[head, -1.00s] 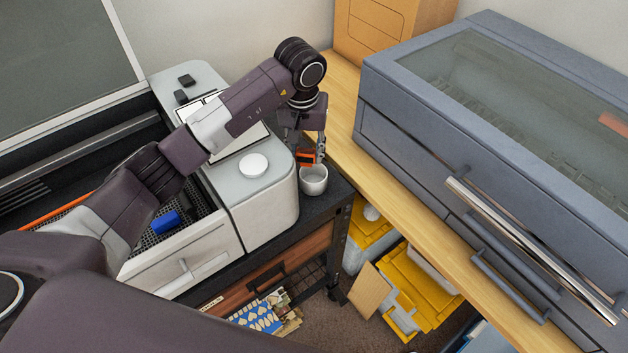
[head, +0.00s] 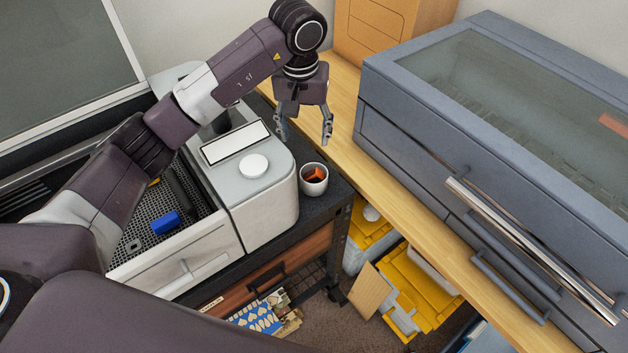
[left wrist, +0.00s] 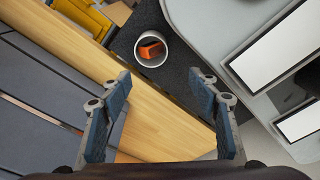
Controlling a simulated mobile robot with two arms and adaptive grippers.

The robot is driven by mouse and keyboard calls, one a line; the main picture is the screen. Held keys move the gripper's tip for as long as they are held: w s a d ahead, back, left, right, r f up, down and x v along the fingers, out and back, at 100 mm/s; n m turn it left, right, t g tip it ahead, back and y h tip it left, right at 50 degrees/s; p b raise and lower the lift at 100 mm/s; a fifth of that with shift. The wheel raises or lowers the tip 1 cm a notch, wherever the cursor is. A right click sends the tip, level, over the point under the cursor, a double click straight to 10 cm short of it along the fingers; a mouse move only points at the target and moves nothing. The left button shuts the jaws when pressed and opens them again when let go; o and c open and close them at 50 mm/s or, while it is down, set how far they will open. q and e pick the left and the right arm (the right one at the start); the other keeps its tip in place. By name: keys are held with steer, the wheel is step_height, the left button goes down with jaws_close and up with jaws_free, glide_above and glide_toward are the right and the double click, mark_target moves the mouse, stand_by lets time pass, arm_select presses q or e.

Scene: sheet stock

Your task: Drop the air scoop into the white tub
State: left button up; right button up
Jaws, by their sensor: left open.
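The white tub (head: 314,187) stands upright on the dark bench top beside the grey-white machine. The orange air scoop (head: 317,174) lies inside it. In the left wrist view the tub (left wrist: 138,53) holds the orange scoop (left wrist: 151,47), with its dark opening showing. My left gripper (head: 303,138) is open and empty, above and behind the tub, apart from it. Its two spread fingers also show in the left wrist view (left wrist: 163,115). My right gripper is not in view.
The grey-white machine (head: 262,205) with a round white knob (head: 253,166) is left of the tub. A blue block (head: 165,222) lies in its open perforated tray. A wooden counter (head: 400,212) and a large grey-blue cabinet (head: 420,130) stand to the right.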

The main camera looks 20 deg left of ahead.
arm_select(q)
steer(key=shift+s+r, duration=0.15)
steer(key=shift+r, duration=1)
steer(key=shift+s+r, duration=0.1)
steer(key=shift+r, duration=1)
steer(key=shift+r, duration=0.1)
